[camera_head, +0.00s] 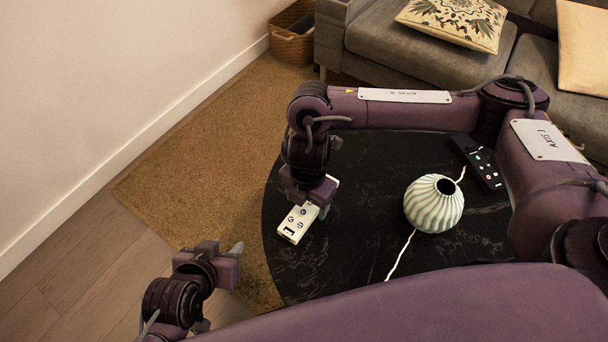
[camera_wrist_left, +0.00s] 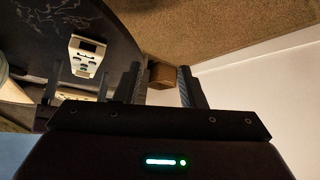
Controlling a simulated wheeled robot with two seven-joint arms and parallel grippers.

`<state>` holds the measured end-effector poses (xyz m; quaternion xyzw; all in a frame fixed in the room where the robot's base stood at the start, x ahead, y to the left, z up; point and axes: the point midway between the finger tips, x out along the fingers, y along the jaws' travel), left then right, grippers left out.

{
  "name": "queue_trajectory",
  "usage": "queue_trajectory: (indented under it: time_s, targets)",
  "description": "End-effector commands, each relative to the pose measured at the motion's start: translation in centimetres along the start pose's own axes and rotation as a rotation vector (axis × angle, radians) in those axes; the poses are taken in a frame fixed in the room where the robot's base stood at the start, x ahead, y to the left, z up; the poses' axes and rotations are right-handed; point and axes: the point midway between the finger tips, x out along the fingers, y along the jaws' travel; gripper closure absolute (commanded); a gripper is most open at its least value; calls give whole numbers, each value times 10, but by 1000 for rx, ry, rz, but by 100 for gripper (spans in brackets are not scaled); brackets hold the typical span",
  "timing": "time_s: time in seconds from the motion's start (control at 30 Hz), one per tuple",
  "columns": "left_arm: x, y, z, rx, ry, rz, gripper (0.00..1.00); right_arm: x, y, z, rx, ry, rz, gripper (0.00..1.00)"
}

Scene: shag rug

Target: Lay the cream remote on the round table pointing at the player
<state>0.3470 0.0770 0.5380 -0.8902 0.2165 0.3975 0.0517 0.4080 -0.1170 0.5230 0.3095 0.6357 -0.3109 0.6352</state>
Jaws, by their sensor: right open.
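The cream remote (camera_head: 296,224) lies on the dark round table (camera_head: 350,262) near its left edge, slanting from lower left to upper right; it also shows in the left wrist view (camera_wrist_left: 86,56). My left gripper (camera_head: 231,262) is off the table's left side, above the floor. In the left wrist view its two fingers (camera_wrist_left: 158,86) stand apart with nothing between them.
A ribbed pale vase (camera_head: 434,206) with a white cord stands on the table. The rug left of the table is clear.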

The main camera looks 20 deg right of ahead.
Motion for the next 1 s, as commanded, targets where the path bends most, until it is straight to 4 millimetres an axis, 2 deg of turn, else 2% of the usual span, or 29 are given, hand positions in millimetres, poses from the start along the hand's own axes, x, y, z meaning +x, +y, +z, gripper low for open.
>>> queue_trajectory:
  time_s: [0.17,0.2,0.3,0.5,0.7,1.0]
  targets:
    - [-7,2,45,-6,-203,5,64,-15,0,0,-1,0,0,31]
    - [-14,-3,45,-11,-238,-6,64,-30,1,1,-2,-3,4,31]
    - [-24,-17,50,-29,-324,-38,64,-56,1,1,-2,-3,3,31]
    - [-39,-33,61,-60,-455,-77,64,-92,0,0,-1,-2,1,31]
    - [-45,-39,67,-77,-513,-92,64,-107,0,0,-1,0,0,31]
    - [-46,-42,69,-68,-518,-83,64,-108,0,0,0,1,-1,31]
